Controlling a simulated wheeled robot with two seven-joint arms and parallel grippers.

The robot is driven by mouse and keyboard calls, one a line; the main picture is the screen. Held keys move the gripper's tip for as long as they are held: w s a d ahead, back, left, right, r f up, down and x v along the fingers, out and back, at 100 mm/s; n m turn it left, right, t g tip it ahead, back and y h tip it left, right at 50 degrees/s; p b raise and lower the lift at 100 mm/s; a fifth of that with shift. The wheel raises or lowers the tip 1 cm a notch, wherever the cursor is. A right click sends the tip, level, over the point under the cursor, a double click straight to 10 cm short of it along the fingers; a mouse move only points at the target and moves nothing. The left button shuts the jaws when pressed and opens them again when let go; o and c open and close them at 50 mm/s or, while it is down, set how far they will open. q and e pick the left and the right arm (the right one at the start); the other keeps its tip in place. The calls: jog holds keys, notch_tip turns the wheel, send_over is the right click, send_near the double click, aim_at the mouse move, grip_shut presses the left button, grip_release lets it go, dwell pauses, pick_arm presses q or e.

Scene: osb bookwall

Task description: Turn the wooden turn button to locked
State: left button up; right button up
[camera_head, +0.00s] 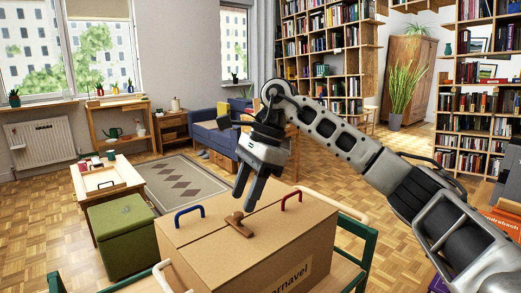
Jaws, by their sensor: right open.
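A wooden turn button (239,225) sits on the lid of a large cardboard-brown box (185,240), close to the seam between two lid panels. It lies slanted on the lid. A blue handle (189,212) is to its left and a dark red handle (291,197) is to its right. My right gripper (243,197) is open, pointing down just above the turn button. I cannot tell whether a finger touches it. My left gripper is not in view.
The box stands on a cart with green posts (369,255) and pale rails (339,208). A green stool (124,233) and a low table (83,187) are at the left. Bookshelves (325,60) and a blue sofa (218,130) are farther back.

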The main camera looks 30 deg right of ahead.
jog(key=p+v, duration=0.2)
jog(key=v, duration=1.1)
jog(key=shift+r, duration=0.15)
